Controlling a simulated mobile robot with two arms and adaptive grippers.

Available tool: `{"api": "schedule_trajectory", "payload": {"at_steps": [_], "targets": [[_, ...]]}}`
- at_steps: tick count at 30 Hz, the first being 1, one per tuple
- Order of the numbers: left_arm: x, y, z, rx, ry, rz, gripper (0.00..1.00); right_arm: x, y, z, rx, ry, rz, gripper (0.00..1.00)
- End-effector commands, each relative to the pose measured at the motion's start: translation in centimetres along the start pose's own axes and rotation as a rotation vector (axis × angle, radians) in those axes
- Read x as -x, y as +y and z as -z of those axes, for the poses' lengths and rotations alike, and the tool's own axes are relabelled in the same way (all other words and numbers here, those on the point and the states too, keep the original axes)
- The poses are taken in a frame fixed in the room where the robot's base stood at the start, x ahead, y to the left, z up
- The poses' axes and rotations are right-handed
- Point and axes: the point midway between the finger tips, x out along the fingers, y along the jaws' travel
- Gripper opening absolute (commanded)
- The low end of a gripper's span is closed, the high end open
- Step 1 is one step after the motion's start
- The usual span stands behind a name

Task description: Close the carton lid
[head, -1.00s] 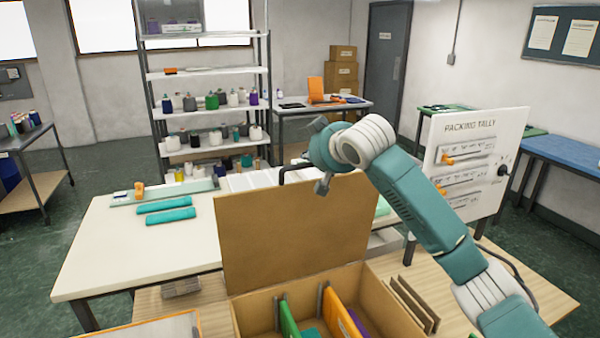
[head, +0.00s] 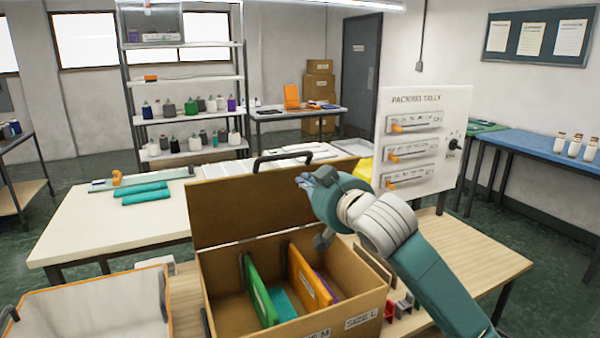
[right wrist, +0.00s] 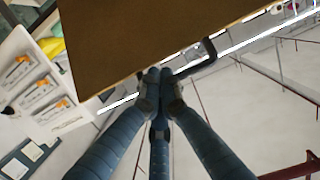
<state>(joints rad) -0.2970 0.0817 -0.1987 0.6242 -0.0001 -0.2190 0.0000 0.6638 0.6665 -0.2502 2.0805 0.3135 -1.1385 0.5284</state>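The brown carton (head: 232,325) stands open on a wooden table, with coloured dividers inside. Its lid (head: 235,210) stands raised at the back edge, with a dark handle (head: 283,155) on its top edge. My right gripper (head: 308,180) is at the lid's upper right, near the handle's right end. In the right wrist view the fingers (right wrist: 162,78) are drawn together and overlap one end of the handle (right wrist: 200,60), beside the lid (right wrist: 140,40). I cannot tell whether they touch it. No held thing shows. My left gripper is out of view.
A white-lined bin (head: 90,310) stands left of the carton. A packing tally board (head: 425,140) stands to the right. Behind is a white table (head: 100,225) with teal rolls (head: 145,193). Small red and grey parts (head: 402,307) lie right of the carton.

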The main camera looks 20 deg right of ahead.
Motion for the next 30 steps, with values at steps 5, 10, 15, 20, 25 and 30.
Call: {"api": "schedule_trajectory", "payload": {"at_steps": [5, 10, 15, 20, 25, 30], "targets": [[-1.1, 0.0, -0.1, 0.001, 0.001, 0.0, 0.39, 1.3, 0.0, -1.9, -0.001, 0.0, 0.001, 0.0], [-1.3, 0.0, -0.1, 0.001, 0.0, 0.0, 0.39, 1.8, 0.0, -2.3, 0.0, 0.001, 0.001, 0.0], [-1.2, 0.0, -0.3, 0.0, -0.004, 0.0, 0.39, 1.8, 0.0, -2.3, -0.001, 0.0, 0.001, 0.0], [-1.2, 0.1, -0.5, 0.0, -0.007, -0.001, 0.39, 1.8, 0.0, -2.3, -0.001, 0.0, 0.001, 0.0], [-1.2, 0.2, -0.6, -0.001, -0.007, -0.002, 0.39, 1.7, 0.0, -2.3, -0.001, 0.0, 0.001, 0.0], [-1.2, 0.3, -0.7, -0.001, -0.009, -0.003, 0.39, 1.7, 0.0, -2.3, -0.001, 0.0, 0.001, 0.0]]}}
